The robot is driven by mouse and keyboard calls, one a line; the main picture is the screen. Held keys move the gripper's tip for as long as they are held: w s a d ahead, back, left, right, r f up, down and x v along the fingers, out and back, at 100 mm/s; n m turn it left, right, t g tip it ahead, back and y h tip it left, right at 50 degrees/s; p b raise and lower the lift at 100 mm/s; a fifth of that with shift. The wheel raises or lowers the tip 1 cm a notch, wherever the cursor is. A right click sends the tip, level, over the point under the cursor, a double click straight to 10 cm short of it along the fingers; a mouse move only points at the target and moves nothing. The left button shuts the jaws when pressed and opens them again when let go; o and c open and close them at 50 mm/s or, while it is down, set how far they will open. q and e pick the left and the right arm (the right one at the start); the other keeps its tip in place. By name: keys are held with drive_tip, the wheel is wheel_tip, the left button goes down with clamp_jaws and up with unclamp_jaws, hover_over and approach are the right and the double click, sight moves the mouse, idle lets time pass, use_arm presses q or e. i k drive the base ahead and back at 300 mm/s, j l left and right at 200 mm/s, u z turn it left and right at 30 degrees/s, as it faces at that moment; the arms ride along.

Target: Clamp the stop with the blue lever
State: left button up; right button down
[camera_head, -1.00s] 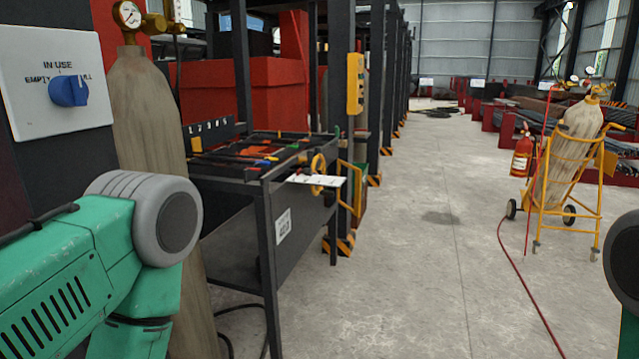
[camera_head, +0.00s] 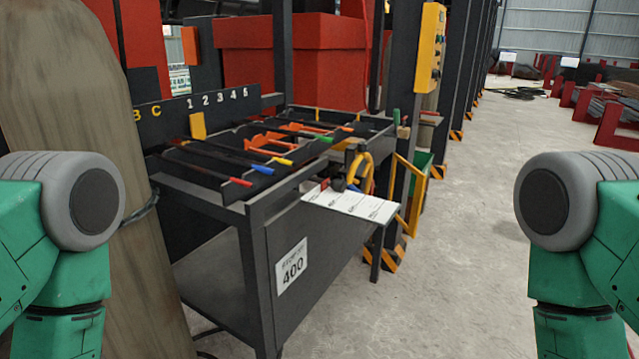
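The black workbench (camera_head: 290,222) stands ahead of me, left of centre, with a rack of dark bars on its top. The blue lever lies between the red and green ones. The stop it belongs to is too small to make out clearly. My two green arms show at the left and right edges. Neither gripper is in view.
White cards (camera_head: 352,204) stick out from the bench's right end, beside yellow rings (camera_head: 363,165). A yellow control box (camera_head: 429,47) hangs on a post.

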sight(351, 188)
drive_tip(key=i+l+u, duration=0.7)
drive_tip(key=i+l, duration=0.3)
drive_tip(key=l, duration=0.1)
